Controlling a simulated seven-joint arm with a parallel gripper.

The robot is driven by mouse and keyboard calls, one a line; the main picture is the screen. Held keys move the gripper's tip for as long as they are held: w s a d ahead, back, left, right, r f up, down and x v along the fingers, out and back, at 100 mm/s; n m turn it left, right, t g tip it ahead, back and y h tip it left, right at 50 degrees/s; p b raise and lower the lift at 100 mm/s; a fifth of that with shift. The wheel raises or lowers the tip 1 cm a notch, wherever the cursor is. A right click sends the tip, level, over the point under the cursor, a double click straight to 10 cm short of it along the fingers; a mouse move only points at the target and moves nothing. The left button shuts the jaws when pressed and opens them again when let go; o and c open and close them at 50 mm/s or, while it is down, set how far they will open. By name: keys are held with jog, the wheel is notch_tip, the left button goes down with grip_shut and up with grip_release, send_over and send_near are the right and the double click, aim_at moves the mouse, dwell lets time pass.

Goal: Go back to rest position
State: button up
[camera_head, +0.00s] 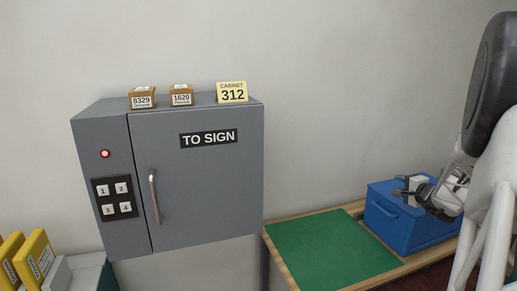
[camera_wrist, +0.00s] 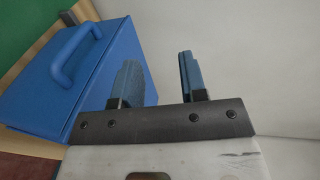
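My gripper (camera_head: 408,189) is at the right of the head view, in front of and just above the blue box (camera_head: 392,228). In the wrist view the two fingers of my gripper (camera_wrist: 158,82) stand apart with a gap between them, and I see nothing held there. The blue box (camera_wrist: 85,75) with its handle (camera_wrist: 75,55) lies to the left of the fingers in that view. I cannot tell whether the gripper touches the box.
A grey cabinet (camera_head: 215,190) marked TO SIGN is closed, with a keypad and a red light. Two small boxes (camera_head: 143,97) and a sign (camera_head: 232,93) stand on top. A green mat (camera_head: 325,250) lies bare on the counter. Yellow folders (camera_head: 36,257) stand at lower left.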

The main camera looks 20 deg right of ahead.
jog(key=w+a+r+n+g+y, duration=0.2)
jog(key=a+r+n+y, duration=0.1)
jog(key=a, duration=1.2)
jog(key=w+a+r+n+g+y, duration=0.2)
jog(key=a+r+n+y, duration=0.1)
jog(key=a, duration=1.1)
jog(key=s+a+n+g+y, duration=0.1)
jog(key=s+a+n+g, duration=0.3)
jog(key=a, duration=0.5)
jog(key=s+a+n+g, duration=0.1)
jog(key=s+a+g, duration=0.1)
jog(key=s+a, duration=0.55)
jog(key=s+a+f+n+g+h, duration=0.1)
jog(key=s+a+n+h, duration=0.2)
jog(key=s, duration=0.7)
jog(key=s+a+f+n+g+h, duration=0.1)
jog(key=s+a+n+g+h, duration=0.1)
jog(key=s+a, duration=0.5)
jog(key=s+n+h, duration=0.1)
jog(key=s+n, duration=0.1)
jog(key=s, duration=0.1)
jog(key=shift+a+f, duration=0.3)
jog(key=shift+a, duration=0.1)
